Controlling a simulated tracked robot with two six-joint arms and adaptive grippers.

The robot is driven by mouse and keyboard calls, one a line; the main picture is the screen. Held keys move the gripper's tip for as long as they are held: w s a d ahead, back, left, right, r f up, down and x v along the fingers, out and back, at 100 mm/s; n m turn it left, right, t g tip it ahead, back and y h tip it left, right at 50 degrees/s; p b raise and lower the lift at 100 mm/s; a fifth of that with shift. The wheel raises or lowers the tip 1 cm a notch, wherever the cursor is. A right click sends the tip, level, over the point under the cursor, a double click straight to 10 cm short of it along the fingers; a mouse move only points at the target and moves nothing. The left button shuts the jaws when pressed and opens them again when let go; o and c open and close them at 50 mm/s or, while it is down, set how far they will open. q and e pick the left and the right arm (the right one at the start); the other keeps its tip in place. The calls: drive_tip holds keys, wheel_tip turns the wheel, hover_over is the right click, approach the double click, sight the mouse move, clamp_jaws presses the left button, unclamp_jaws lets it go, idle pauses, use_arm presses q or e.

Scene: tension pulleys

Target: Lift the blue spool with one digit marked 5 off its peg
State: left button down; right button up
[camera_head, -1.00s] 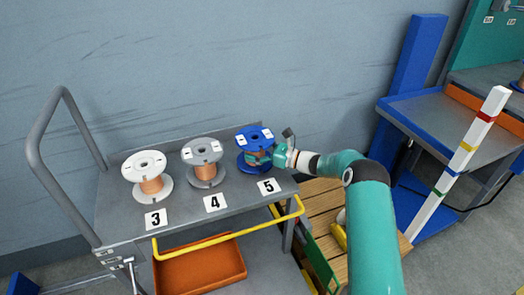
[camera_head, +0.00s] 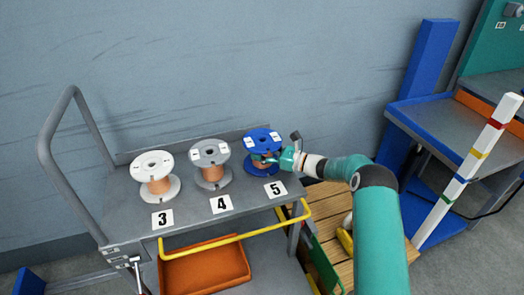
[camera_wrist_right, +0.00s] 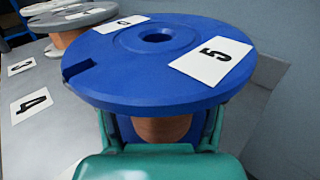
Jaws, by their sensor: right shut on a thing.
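The blue spool (camera_head: 263,135) is at the right end of the grey cart top, behind the floor label 5. In the right wrist view its blue upper flange (camera_wrist_right: 150,75) fills the middle, with a white tag marked 5 and a dark centre hole. My right gripper (camera_head: 268,158) reaches in from the right, below that flange. Its fingers (camera_wrist_right: 163,130) are shut on the spool around its copper-coloured core. The spool looks upright. The peg is hidden, and I cannot tell whether the spool is raised. My left gripper is not in view.
A grey spool (camera_head: 210,155) and a white spool (camera_head: 152,163) stand to the left on the cart. A yellow rail (camera_head: 225,239) runs along the front, above an orange bin (camera_head: 205,268). A wooden pallet (camera_head: 325,222) and a striped post (camera_head: 475,160) are at the right.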

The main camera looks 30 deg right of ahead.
sight(269, 143)
drive_tip(key=shift+d+r+p, duration=0.1)
drive_tip(key=shift+r+p, duration=0.65)
drive_tip(key=shift+r, duration=1.2)
idle(0.6)
idle(0.4)
drive_tip(key=shift+r+p, duration=0.7)
drive_tip(key=shift+r, duration=0.95)
drive_tip(key=shift+s, duration=0.1)
drive_tip(key=shift+r+p, duration=0.75)
drive_tip(key=shift+r, duration=1)
drive_tip(key=shift+r+p, duration=0.85)
drive_tip(key=shift+r, duration=0.7)
